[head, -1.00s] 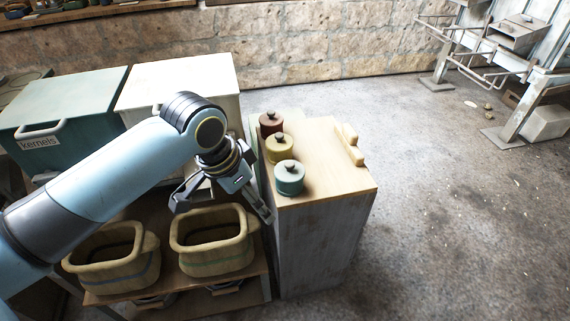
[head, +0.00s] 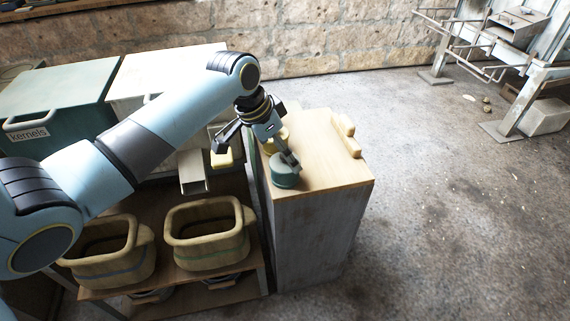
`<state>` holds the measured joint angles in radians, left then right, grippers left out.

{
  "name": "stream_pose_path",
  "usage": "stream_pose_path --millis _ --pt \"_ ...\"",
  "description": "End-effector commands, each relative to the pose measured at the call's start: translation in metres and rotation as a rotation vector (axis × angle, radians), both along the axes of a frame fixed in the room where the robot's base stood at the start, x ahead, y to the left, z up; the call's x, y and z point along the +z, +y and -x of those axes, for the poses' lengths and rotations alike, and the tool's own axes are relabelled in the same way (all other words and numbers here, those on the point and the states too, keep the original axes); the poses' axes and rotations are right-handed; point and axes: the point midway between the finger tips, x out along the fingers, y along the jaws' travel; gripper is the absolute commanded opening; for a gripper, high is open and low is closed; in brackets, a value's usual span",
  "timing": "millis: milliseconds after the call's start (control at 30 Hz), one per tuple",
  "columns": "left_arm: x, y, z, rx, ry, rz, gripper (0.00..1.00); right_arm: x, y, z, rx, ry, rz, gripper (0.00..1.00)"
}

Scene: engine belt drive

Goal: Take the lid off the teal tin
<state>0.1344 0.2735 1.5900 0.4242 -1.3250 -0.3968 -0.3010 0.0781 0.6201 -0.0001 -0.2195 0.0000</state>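The teal tin (head: 286,178) stands upright near the front left of the wooden cabinet top (head: 330,172). My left gripper (head: 256,160) is above the cabinet's left edge with its fingers spread. One finger crosses in front of the teal tin's top and hides its lid and knob; whether it touches cannot be told. The other finger hangs to the left, past the cabinet edge. I see nothing held between the fingers. My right gripper is out of view.
A yellow tin (head: 268,147) is partly hidden behind my gripper. A pale wooden handle (head: 346,134) lies at the cabinet top's right. Two baskets (head: 208,235) stand on a lower shelf at left. Teal and white bins are behind my arm. Open floor lies to the right.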

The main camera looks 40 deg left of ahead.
Motion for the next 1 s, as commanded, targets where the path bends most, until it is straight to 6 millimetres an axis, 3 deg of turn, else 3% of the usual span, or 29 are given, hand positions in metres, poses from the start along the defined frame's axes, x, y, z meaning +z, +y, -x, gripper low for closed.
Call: stream_pose_path --millis 133,433,800,1000 --pt "-0.021 -0.004 -0.007 0.0 0.002 -0.001 0.96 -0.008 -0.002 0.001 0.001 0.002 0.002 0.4" --pt "-0.024 -0.005 -0.009 0.0 0.0 -0.001 0.96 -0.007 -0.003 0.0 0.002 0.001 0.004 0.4" --pt "-0.024 -0.005 -0.009 0.0 0.001 -0.001 0.49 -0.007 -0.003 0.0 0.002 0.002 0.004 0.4" --pt "-0.024 -0.005 -0.009 0.0 0.001 -0.001 0.49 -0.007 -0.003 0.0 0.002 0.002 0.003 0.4"
